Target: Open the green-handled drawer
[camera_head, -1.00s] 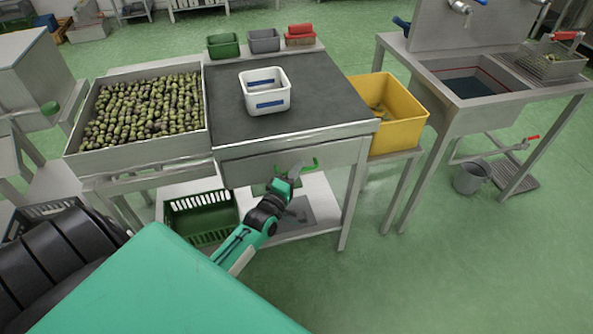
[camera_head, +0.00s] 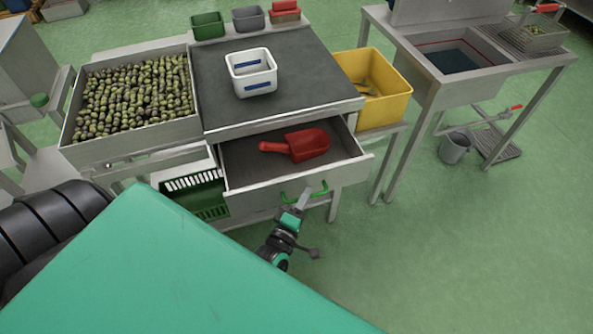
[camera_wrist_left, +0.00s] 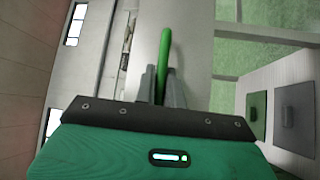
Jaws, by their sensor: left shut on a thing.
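The drawer (camera_head: 340,176) under the dark-topped table is pulled well out, and its inside shows. A red scoop (camera_head: 308,145) lies in it. The green handle (camera_head: 322,188) is on the drawer's front face. My left gripper (camera_head: 301,201) is at the handle, reaching it from the front. In the left wrist view, the green handle bar (camera_wrist_left: 165,50) runs between the two grey fingers (camera_wrist_left: 163,86), which are shut on it. My right gripper is not in view.
A white container (camera_head: 251,85) stands on the table top (camera_head: 300,97). An olive tray (camera_head: 130,135) is at left, a yellow bin (camera_head: 385,108) at right. A green crate (camera_head: 208,198) is below.

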